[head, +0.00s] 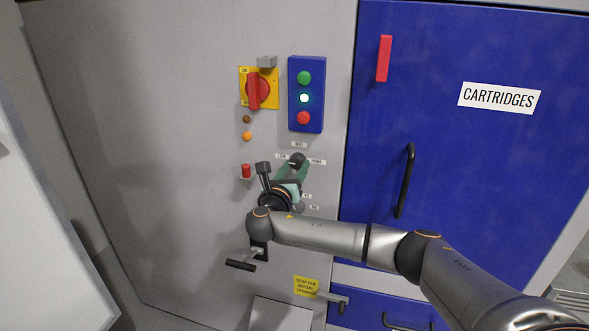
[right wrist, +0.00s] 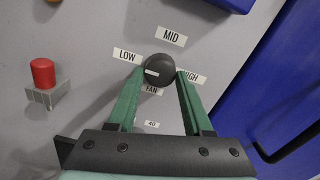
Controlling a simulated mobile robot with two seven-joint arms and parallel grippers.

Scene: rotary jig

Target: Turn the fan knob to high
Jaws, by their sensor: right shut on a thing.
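The fan knob (right wrist: 160,66) is a round black knob on the grey panel, with the labels LOW (right wrist: 127,56), MID (right wrist: 171,37) and HIGH (right wrist: 190,77) around it and FAN below. A short white mark on its face lies left of centre, towards the LOW side. My right gripper (right wrist: 159,75) has its two green fingers on either side of the knob, shut on it. In the head view the knob (head: 297,158) shows above the right gripper (head: 292,169), whose wrist hides part of the panel below. My left gripper is not in view.
A red rotary switch (head: 257,90) and a blue button box (head: 306,93) sit above the knob. A red plunger (right wrist: 42,72) on a bracket is to its left. The blue cartridges door (head: 465,150) with a black handle (head: 405,182) is to the right.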

